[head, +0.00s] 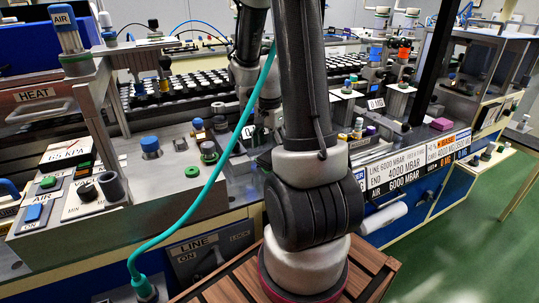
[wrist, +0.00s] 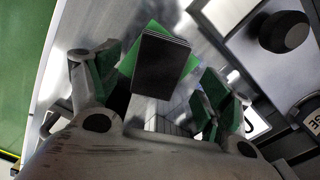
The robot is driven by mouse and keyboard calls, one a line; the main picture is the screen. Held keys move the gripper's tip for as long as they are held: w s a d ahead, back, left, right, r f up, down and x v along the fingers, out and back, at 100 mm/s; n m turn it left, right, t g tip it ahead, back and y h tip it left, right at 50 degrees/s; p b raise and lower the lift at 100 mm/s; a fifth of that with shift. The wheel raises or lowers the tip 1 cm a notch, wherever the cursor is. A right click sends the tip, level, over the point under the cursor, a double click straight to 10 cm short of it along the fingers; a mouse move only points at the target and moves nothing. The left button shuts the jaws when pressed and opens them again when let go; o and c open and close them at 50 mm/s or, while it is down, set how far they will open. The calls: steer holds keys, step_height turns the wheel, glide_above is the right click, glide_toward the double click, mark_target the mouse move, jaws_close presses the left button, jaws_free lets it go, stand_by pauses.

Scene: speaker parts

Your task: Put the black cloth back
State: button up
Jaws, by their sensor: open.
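A black square stack that looks like the folded black cloth (wrist: 161,66) lies ahead of my gripper in the wrist view. A green square (wrist: 187,64) shows under it, turned at an angle so its corners stick out. My gripper (wrist: 158,78) is open, with green-padded fingers on either side of the black square. I cannot tell how far the fingertips are above it. In the head view my arm hides most of the area around the gripper, and I cannot make out the black cloth there.
A control panel (head: 82,190) stands at left. Racks of dark parts (head: 175,90) line the back. A black knob (wrist: 284,31) is at upper right in the wrist view. Green floor (head: 450,255) is open at right.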

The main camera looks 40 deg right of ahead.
mark_target(270, 156)
step_height(270, 156, up, 5)
steer(key=shift+w+d+r, duration=0.1)
steer(key=shift+d, duration=0.05)
steer(key=s+a+r+n+t, duration=0.4)
steer(key=s+a+r+n, duration=0.9)
steer(key=n, duration=0.3)
steer(key=shift+s+a+r, duration=0.35)
steer(key=shift+a+r, duration=0.05)
steer(key=shift+r, duration=0.45)
